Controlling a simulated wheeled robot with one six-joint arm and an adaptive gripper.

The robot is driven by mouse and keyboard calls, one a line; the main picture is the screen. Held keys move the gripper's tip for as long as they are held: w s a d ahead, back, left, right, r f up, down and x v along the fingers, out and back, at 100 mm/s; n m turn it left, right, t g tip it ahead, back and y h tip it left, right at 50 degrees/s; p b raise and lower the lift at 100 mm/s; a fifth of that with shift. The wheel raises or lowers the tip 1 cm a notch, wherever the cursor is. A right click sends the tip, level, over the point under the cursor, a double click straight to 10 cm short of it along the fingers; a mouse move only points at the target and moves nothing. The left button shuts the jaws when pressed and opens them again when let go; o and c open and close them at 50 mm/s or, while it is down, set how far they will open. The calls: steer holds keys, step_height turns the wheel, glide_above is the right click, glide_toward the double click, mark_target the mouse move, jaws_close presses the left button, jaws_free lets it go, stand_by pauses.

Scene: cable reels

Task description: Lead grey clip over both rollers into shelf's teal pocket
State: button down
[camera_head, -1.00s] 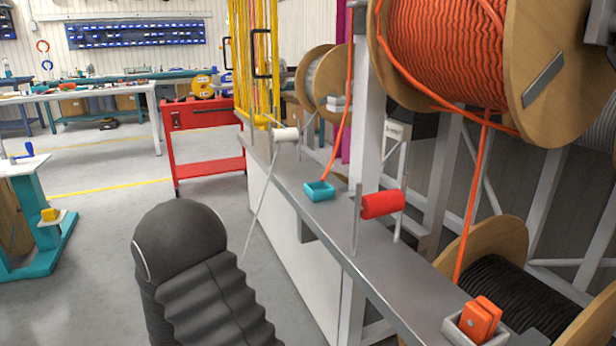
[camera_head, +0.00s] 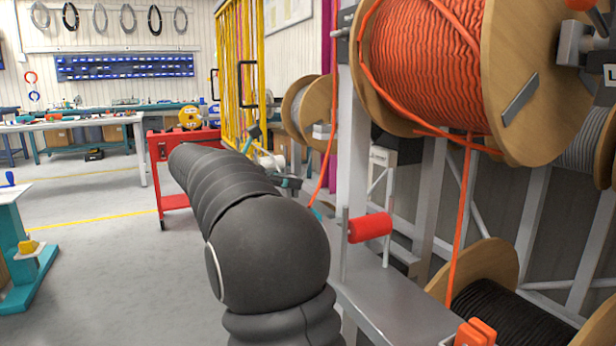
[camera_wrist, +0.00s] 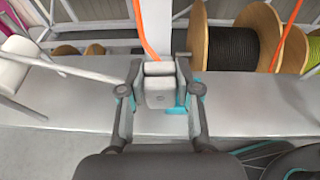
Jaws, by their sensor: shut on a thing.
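My gripper (camera_wrist: 160,72) is shut on the grey clip (camera_wrist: 160,95), a small block between its fingers in the wrist view. An orange cable (camera_wrist: 146,32) comes down to the clip's far side; I cannot tell whether it joins the clip. Part of the teal pocket (camera_wrist: 180,107) shows behind the clip and a finger. In the head view my arm hides most of the pocket (camera_head: 318,213). The red roller (camera_head: 370,227) stands on the shelf (camera_head: 385,295), right of my arm. The white roller (camera_head: 281,160) is farther back, partly covered; it may also show at left in the wrist view (camera_wrist: 12,76).
A big orange reel (camera_head: 430,70) hangs at the upper right, above a black cable reel (camera_head: 490,265). An orange clip (camera_head: 475,332) sits at the shelf's near end. A red cart (camera_head: 170,150) and yellow rack (camera_head: 240,70) stand behind.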

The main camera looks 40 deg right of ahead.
steer(key=s+d+r, duration=0.2)
steer(key=s+r, duration=0.1)
steer(key=s, duration=0.1)
steer(key=shift+m+g, duration=0.3)
steer(key=shift+w+a+f+b, duration=0.1)
steer(key=shift+f+b, duration=2.45)
steer(key=shift+b, duration=0.55)
steer(key=shift+f+b, duration=0.4)
steer(key=shift+f, duration=0.75)
steer(key=c, duration=0.7)
jaws_free()
steer(key=v, duration=1.2)
